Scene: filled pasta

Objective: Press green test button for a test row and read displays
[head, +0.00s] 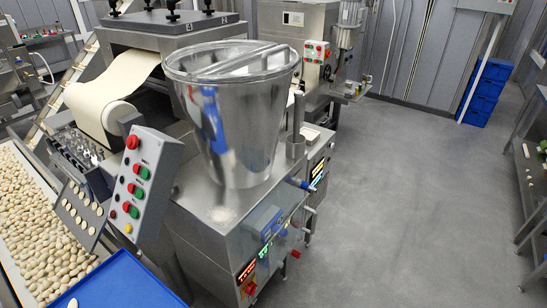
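A grey control box (146,185) stands tilted at the front left of the pasta machine. It carries several green buttons, one at its upper right (144,173), beside red ones, with a large red button (132,142) at the top and a yellow one (128,228) at the bottom. Labels are too small to read. On the machine's side are a lit red display (247,270) and green and cyan displays (268,240); their digits are not legible. More lit displays (318,169) sit farther along the side. Neither of my grippers is in view.
A steel hopper (235,115) stands on the machine. Filled pasta (45,240) covers a conveyor at left, beside a dark plate with several pieces (68,222) and a blue tray (120,285). Blue crates (485,90) stand at the back. The grey floor (410,190) at right is clear.

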